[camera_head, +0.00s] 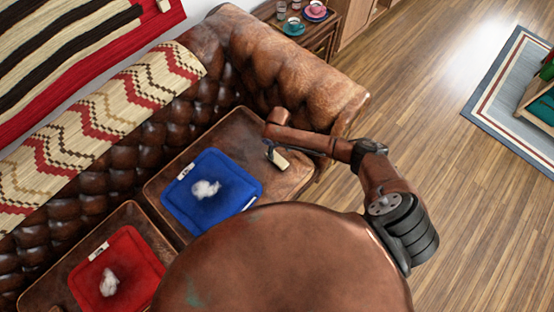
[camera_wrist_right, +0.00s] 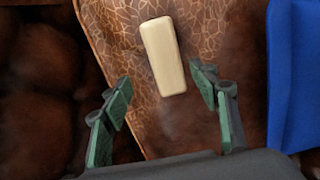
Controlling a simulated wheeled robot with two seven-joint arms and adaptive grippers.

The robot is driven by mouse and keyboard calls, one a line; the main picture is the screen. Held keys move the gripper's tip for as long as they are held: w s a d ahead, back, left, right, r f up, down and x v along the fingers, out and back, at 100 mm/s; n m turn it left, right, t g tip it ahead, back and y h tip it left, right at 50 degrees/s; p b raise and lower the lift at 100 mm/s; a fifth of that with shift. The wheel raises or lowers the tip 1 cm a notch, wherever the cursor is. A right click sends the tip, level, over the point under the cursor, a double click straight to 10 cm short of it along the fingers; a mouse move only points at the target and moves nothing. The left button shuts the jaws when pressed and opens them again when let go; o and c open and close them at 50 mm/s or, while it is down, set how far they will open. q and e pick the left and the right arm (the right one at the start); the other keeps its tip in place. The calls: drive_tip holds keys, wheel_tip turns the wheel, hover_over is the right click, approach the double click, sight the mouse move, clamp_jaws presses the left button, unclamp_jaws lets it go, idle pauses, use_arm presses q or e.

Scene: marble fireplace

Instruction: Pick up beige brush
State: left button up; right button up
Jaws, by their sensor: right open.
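The beige brush (camera_wrist_right: 163,56) lies on the brown leather sofa seat in the right wrist view, a pale oblong block slightly tilted. It also shows small in the head view, beige brush (camera_head: 280,160), just below my right gripper (camera_head: 270,149). In the wrist view my right gripper (camera_wrist_right: 164,84) is open, with its green-padded fingers apart. The brush is ahead of the fingertips, in line with the gap between them, and nothing is held. My left gripper is in neither view.
A blue cushion (camera_head: 180,202) with white fluff lies left of the brush; a red cushion (camera_head: 131,256) with white fluff is at lower left. The sofa armrest (camera_head: 300,75) rises behind my gripper. A side table with cups (camera_head: 293,27) stands beyond it.

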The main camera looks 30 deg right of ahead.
sight(277, 158)
drive_tip(key=f, duration=0.2)
drive_tip(key=f+b, duration=0.1)
drive_tip(key=f, duration=0.1)
drive_tip(key=f+b, duration=0.1)
drive_tip(key=f, duration=0.2)
drive_tip(key=shift+s+a, duration=0.15)
drive_tip(key=shift+a, duration=0.25)
drive_tip(key=shift+r, duration=0.15)
drive_tip(key=shift+c, duration=0.4)
drive_tip(key=c, duration=1.2)
drive_tip(key=shift+r, duration=0.6)
wheel_tip(277, 158, up, 3)
drive_tip(key=shift+f+p, duration=0.2)
drive_tip(key=shift+p, duration=0.45)
drive_tip(key=s+a+r+p, duration=0.1)
drive_tip(key=s+a+r, duration=0.1)
drive_tip(key=s+r, duration=0.1)
drive_tip(key=s+a+r+p, duration=0.2)
drive_tip(key=s+r, duration=0.1)
drive_tip(key=s, duration=0.2)
drive_tip(key=s+a+r+p, duration=0.2)
drive_tip(key=s+r, duration=0.1)
drive_tip(key=s, duration=0.1)
drive_tip(key=shift+s+a+r, duration=0.1)
drive_tip(key=shift+s+a, duration=0.05)
drive_tip(key=shift+a, duration=0.25)
